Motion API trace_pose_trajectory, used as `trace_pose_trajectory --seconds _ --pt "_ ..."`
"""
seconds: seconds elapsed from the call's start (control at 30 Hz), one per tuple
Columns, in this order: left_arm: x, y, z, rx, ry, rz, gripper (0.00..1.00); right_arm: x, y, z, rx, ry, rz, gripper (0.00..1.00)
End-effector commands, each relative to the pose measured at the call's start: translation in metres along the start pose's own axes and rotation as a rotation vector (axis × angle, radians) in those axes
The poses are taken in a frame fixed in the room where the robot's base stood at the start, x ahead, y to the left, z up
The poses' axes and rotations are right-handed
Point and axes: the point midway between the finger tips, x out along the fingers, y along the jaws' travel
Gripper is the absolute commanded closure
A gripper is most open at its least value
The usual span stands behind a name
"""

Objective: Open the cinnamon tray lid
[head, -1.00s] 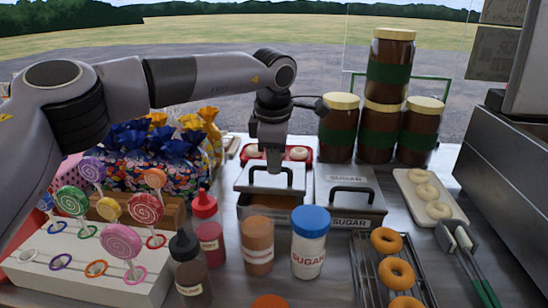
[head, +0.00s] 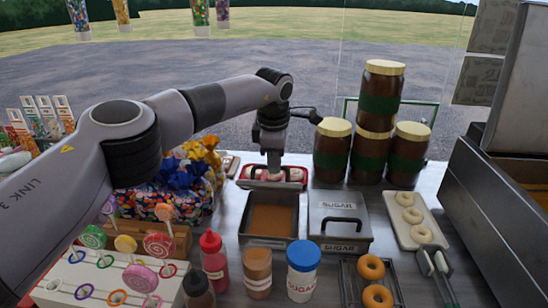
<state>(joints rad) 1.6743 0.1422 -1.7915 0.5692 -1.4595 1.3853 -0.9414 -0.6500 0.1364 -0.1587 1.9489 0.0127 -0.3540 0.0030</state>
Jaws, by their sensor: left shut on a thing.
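The cinnamon tray (head: 244,222) stands open in the middle of the counter, with a flat brown layer of cinnamon (head: 273,220) showing inside. My left gripper (head: 273,174) points down behind the tray's back edge, in front of the red tray. It is shut on the cinnamon tray lid, which is swung up and back; the lid is seen nearly edge-on and can hardly be made out. The handle in the jaws is too small to see clearly. My right gripper is not in view.
The shut sugar tray (head: 338,228) adjoins on the right. A red tray (head: 243,184) and stacked jars (head: 372,150) stand behind. Bottles (head: 213,262), a sugar shaker (head: 302,270) and a lollipop stand (head: 75,290) are in front. Doughnuts (head: 371,267) sit on a rack at right.

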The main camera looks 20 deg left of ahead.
Motion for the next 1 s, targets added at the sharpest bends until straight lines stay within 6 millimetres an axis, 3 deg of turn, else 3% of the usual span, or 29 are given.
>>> trace_pose_trajectory --seconds 0.03,0.5,0.53,0.6,1.0 --pt "0.0071 -0.0001 -0.002 0.003 0.005 0.0 1.0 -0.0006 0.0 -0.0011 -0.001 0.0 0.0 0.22" --pt "0.0085 0.0004 -0.0023 0.003 0.006 -0.001 1.0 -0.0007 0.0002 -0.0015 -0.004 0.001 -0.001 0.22" --pt "0.0086 0.0003 -0.0023 0.003 0.006 -0.001 0.78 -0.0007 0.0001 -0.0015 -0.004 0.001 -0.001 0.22" --pt "0.0083 0.0001 -0.0021 0.002 0.005 -0.002 0.62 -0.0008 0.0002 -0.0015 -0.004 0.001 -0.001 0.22" --pt "-0.0002 0.0008 -0.0003 0.002 0.0 -0.001 0.62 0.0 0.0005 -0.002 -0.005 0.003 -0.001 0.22"
